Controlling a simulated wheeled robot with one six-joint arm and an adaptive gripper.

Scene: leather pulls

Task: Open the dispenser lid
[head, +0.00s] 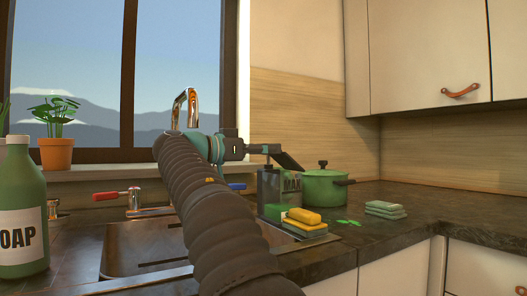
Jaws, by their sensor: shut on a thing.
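The dispenser (270,188) is a dark box with a "MAX" label, standing on the counter just right of the sink. Its lid (291,161) appears as a dark slanted panel above the box, tilted with its right end lower. My gripper (266,149) reaches in from the left at the lid's upper left end and is shut on it. The fingertips are small and dark here, so the exact grip is hard to see. My arm hides part of the sink and the area left of the dispenser.
A green pot (325,188) stands close right of the dispenser. Yellow and green sponges (305,222) lie in front, with a stack of green sponges (385,209) farther right. A tap (186,105) rises behind my arm. A soap bottle (20,205) stands at far left.

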